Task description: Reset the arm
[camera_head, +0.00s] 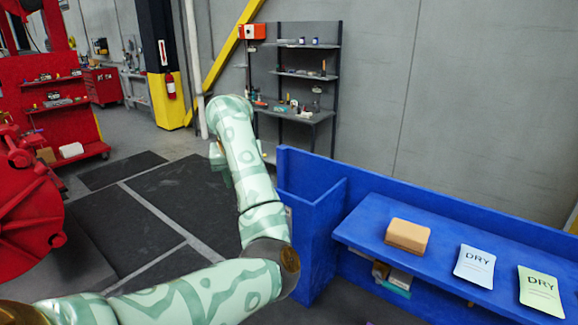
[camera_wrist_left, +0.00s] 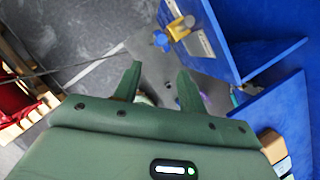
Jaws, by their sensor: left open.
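My left arm, pale green with darker markings, comes in from the lower left in the head view and bends up over the floor left of the blue bench. Its gripper is mostly hidden behind the arm there. In the left wrist view the left gripper (camera_wrist_left: 158,82) has its two green fingers apart, with nothing held between them. A small yellow and blue fitting (camera_wrist_left: 180,28) sits on a plate on the blue bench's side wall, beyond the fingers and apart from them. My right gripper is not in view.
The blue bench (camera_head: 358,232) at right carries a tan block (camera_head: 407,235) and two "DRY" packets (camera_head: 474,266). A red machine (camera_head: 25,215) stands at left. A shelf rack (camera_head: 305,85) stands against the back wall. Dark floor mats (camera_head: 185,205) lie clear between.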

